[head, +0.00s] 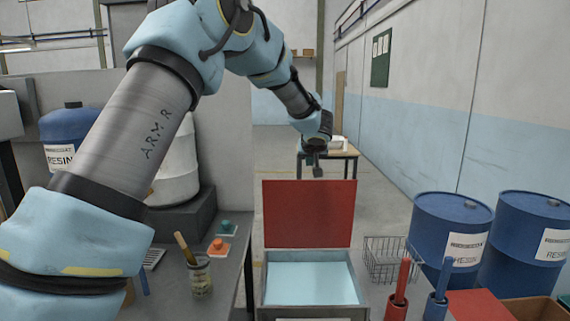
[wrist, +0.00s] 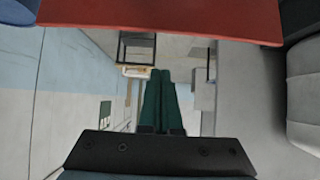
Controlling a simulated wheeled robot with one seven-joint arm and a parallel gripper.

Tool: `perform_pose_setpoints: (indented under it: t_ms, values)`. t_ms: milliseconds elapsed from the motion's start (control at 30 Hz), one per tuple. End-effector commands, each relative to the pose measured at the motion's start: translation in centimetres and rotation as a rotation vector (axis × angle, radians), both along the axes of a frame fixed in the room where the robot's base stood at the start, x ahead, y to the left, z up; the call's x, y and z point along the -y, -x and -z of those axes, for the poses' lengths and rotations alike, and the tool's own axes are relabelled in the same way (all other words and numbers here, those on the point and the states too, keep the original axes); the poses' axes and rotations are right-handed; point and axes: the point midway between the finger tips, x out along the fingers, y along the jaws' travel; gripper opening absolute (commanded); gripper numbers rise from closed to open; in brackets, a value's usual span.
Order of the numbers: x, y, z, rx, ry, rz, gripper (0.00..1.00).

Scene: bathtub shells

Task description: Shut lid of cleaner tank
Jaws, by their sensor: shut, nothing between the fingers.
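The cleaner tank (head: 266,291) is a grey open box with pale blue liquid in it, low in the middle of the head view. Its red lid (head: 308,213) stands upright at the tank's far edge, open. The lid (wrist: 160,20) also shows as a red band across the top of the wrist view. My gripper (head: 317,172) is above and behind the lid's top edge in the head view. Its green fingers (wrist: 160,75) are shut together and empty in the wrist view. I cannot tell exactly how far they are from the lid; they show apart from it.
A grey bench (head: 222,262) with a brush jar (head: 200,278) is left of the tank. A wire basket (head: 388,262), red and blue-handled tools and blue resin barrels (head: 448,228) are on the right. A table (head: 340,155) stands farther back beyond open floor.

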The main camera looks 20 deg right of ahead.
Motion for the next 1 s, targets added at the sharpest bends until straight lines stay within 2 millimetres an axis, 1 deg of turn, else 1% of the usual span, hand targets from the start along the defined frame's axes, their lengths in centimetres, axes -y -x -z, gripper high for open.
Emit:
perform_pose_setpoints:
  t_ms: [167,433,633,800,1000]
  values:
    - [0.7,-1.6,1.5,-0.002,-0.002,-0.002,0.0]
    - [2.4,-5.1,4.3,-0.002,-0.001,0.0,0.0]
    - [3.3,-7.1,5.8,-0.001,-0.001,-0.001,0.0]
    - [2.6,-5.5,6.3,0.001,-0.003,0.002,0.0]
    - [1.9,-4.1,6.7,-0.001,-0.001,0.001,0.0]
